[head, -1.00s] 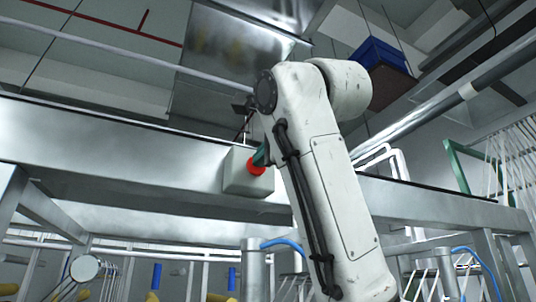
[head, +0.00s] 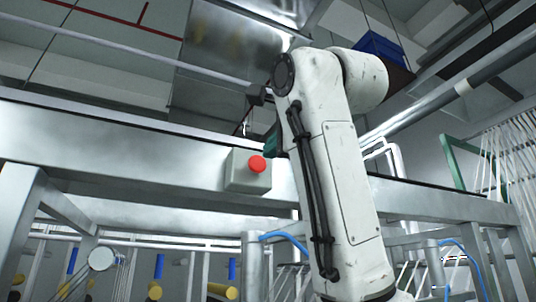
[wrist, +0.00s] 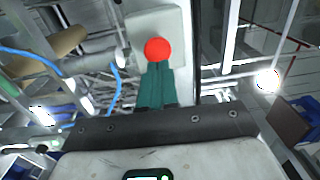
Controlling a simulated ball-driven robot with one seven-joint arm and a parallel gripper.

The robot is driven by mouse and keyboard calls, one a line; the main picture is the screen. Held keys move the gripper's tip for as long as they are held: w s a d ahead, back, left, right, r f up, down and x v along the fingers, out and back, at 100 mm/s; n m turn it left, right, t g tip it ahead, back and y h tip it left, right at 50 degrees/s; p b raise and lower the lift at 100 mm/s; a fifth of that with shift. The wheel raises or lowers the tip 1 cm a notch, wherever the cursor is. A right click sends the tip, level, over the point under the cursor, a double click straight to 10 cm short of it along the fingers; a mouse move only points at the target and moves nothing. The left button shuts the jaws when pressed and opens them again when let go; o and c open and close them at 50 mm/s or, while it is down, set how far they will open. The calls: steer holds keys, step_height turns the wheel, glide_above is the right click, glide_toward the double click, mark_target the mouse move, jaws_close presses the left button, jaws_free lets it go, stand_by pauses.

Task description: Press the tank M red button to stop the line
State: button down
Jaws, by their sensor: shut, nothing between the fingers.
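The red button (head: 257,164) is a round cap on a pale grey box (head: 238,171) fixed to the metal beam. It is fully visible in the head view. My gripper (head: 269,147) shows as teal fingers just up and right of the button, partly hidden by my arm. In the wrist view the button (wrist: 157,49) is straight beyond the fingertips of my gripper (wrist: 157,66), which are together and empty. The fingertips look apart from the cap, but the size of the gap is hard to tell. No tank label is readable.
The long metal beam (head: 120,158) crosses behind the box. Below it are frame legs, blue hoses (head: 285,239) and yellow rolls (head: 222,291). A green frame (head: 459,160) stands at right. Space left of the button box is clear.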

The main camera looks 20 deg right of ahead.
steer(key=s+b, duration=0.2)
steer(key=s, duration=0.6)
steer(key=shift+s+b, duration=0.2)
steer(key=shift+b, duration=0.2)
